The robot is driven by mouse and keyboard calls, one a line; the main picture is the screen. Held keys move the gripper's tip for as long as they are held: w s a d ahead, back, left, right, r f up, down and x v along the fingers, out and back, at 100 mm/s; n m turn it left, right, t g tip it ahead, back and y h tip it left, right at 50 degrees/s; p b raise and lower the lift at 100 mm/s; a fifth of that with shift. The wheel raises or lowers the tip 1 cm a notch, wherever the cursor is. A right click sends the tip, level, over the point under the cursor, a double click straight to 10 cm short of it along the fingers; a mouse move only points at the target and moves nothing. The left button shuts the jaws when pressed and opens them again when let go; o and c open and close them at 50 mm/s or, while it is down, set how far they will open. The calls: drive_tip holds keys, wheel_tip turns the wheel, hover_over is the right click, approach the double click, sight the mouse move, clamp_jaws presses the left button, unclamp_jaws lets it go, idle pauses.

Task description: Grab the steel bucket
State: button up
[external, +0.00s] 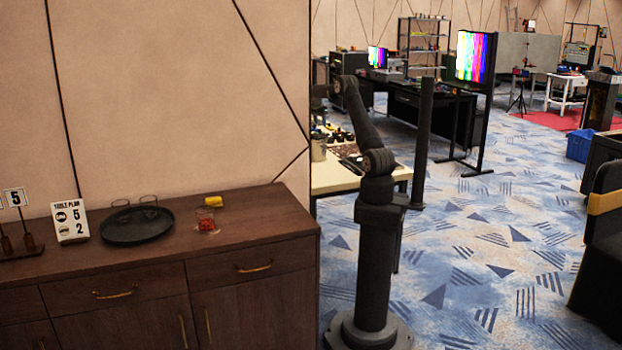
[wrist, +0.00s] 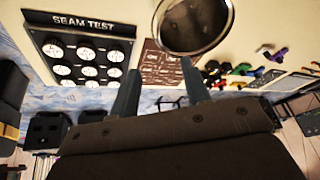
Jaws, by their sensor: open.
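The steel bucket (wrist: 193,27) shows in the wrist view at the top, as a round metal rim with a shiny inside, cut off by the picture's top edge. In the external view a small grey metal container (external: 318,149), probably the bucket, stands at the left end of a pale table. My gripper (wrist: 160,78) is open and empty in the wrist view, its two dark fingers apart. The bucket lies beyond the fingertips, nearest the right finger, and is not between them. In the external view my gripper's end is small and dark, so its fingers cannot be made out.
A "SEAM TEST" gauge panel (wrist: 82,58) and a brown printed board (wrist: 163,64) lie beside the bucket. Several coloured small items (wrist: 240,70) are on the table to the right. A wooden sideboard (external: 150,260) stands left of my arm. Open carpet (external: 490,250) is at right.

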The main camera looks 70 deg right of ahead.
sight(325, 140)
drive_tip(key=x, duration=1.6)
drive_tip(key=shift+s+f, duration=0.3)
drive_tip(key=shift+f, duration=0.05)
clamp_jaws()
drive_tip(key=shift+r, duration=0.1)
